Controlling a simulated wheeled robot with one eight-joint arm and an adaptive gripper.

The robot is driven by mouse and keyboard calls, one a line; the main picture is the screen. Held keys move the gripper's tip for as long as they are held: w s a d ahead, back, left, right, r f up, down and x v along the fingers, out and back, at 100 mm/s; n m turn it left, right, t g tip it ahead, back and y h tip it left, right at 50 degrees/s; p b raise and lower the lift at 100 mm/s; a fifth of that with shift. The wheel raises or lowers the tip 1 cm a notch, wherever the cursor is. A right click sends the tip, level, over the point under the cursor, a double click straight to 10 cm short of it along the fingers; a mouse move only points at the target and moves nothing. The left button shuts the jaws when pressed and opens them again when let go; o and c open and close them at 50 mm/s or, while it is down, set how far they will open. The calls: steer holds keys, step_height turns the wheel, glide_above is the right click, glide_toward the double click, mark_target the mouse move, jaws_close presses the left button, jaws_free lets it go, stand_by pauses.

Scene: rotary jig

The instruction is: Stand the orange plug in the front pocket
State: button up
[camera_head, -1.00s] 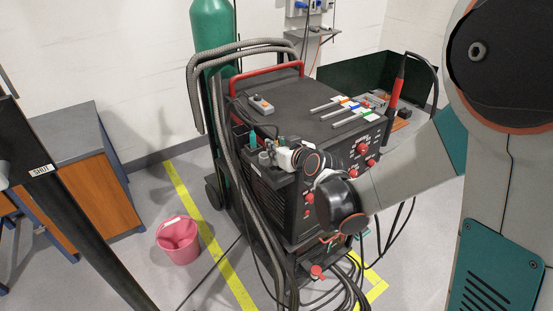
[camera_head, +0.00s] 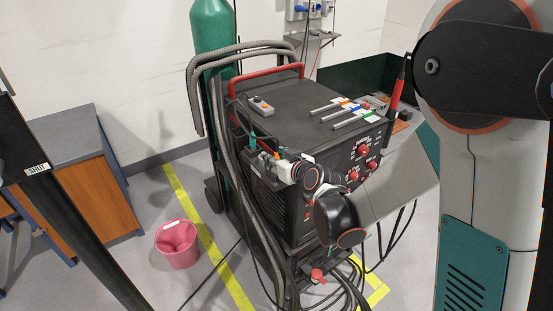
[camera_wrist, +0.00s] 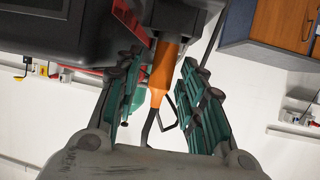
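In the wrist view, a tapered orange piece (camera_wrist: 163,65) with a dark end lies between the two green-padded fingers of my gripper (camera_wrist: 160,85). I take it for the orange plug. The fingers look spread, with a narrow gap on each side of it. A thin bent black piece shows below it. In the head view, my gripper (camera_head: 279,165) is at the front left top edge of the black machine, with a small orange spot (camera_head: 277,155) at its end. I cannot make out the front pocket; the wrist and arm cover part of that area.
The black machine (camera_head: 300,98) carries a grey control box (camera_head: 261,105) and several light bars on top. Hoses hang at its left, beside a green cylinder (camera_head: 212,30). A pink bucket (camera_head: 177,243) stands on the floor at left. A dark bin (camera_head: 350,75) is behind right.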

steer(key=shift+r, duration=0.15)
steer(key=s+d+r+m+g+h+p, duration=0.1)
steer(key=s+d+r+h, duration=0.1)
steer(key=s+d, duration=0.4)
steer(key=s+d+r+m+g+h, duration=0.2)
steer(key=s+d+r, duration=0.3)
steer(key=s, duration=0.9)
steer(key=s+d+r+m+g+h+p, duration=0.1)
steer(key=s+d+r+m+g+h, duration=0.1)
steer(key=s+d, duration=0.6)
steer(key=s+r, duration=0.1)
steer(key=s, duration=0.2)
steer(key=shift+d+r+p, duration=0.25)
steer(key=shift+r+p, duration=0.1)
steer(key=shift+r, duration=0.05)
